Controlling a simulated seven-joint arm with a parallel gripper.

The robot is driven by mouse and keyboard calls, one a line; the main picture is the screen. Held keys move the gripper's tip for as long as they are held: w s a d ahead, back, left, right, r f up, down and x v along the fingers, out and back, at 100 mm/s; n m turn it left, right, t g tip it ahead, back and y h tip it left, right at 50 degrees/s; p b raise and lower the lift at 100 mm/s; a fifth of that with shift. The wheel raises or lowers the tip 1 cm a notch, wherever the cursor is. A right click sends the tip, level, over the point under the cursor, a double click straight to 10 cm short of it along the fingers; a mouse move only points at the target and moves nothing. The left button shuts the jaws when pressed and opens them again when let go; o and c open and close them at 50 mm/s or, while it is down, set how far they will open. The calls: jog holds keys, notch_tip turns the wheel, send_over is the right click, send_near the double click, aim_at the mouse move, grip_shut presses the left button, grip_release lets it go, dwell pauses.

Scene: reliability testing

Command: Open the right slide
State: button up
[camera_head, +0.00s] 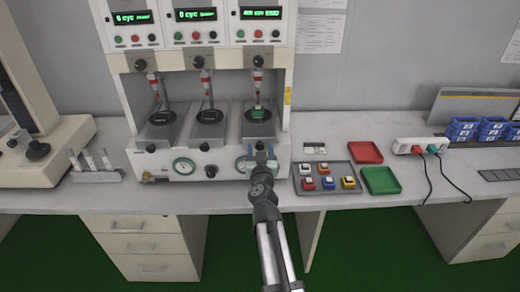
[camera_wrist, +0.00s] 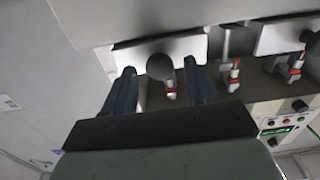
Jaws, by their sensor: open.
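The grey test machine (camera_head: 220,168) has three stations side by side, each with a plate-like slide at its front. The right slide (camera_head: 260,131) carries a small green piece (camera_head: 258,112) under a red-banded plunger (camera_head: 258,82). My gripper (camera_head: 260,152) is at the front of the right slide and hides its front edge. In the wrist view my gripper (camera_wrist: 159,68) is open, with one finger on each side of a round black knob (camera_wrist: 161,67). I cannot tell whether the fingers touch the knob. Behind it is a light plate (camera_wrist: 190,46).
The middle slide (camera_head: 208,131) and left slide (camera_head: 158,133) are close on the left. A grey tray (camera_head: 334,186) with several coloured switches lies right of the machine, beside red (camera_head: 365,152) and green (camera_head: 381,181) trays.

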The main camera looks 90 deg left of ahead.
jog(key=shift+a, duration=0.55)
jog(key=shift+c, duration=0.2)
grip_shut()
